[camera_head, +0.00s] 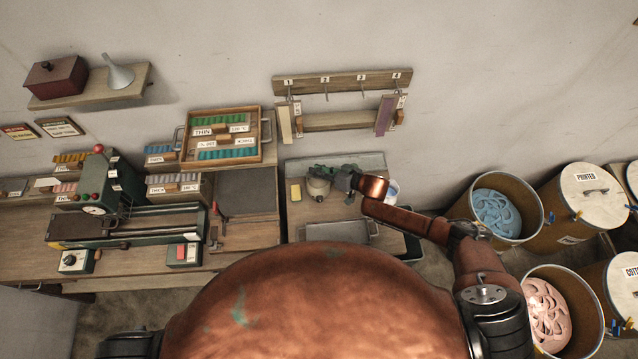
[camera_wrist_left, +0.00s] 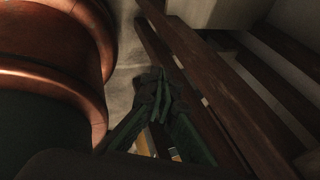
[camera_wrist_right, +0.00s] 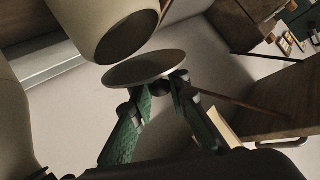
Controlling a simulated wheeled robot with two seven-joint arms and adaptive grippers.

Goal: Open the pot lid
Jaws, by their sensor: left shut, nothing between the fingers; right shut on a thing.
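The beige pot (camera_head: 317,188) stands on the small worktable in the head view. In the right wrist view the pot (camera_wrist_right: 112,32) shows a dark round end. The lid (camera_wrist_right: 145,68) is a flat round disc, apart from the pot with a narrow gap. My right gripper (camera_wrist_right: 160,86) is shut on the lid at its underside in that view. In the head view the right gripper (camera_head: 325,172) is at the pot, its green fingers covering part of it. My left gripper (camera_wrist_left: 160,93) is shut and empty beside dark wooden slats.
A metal tray (camera_head: 337,229) lies at the worktable's front. A white container (camera_head: 391,191) stands right of my right wrist. A peg rack (camera_head: 340,120) hangs on the wall behind. Large drums (camera_head: 530,213) stand at the right. A machine bench (camera_head: 235,236) is at the left.

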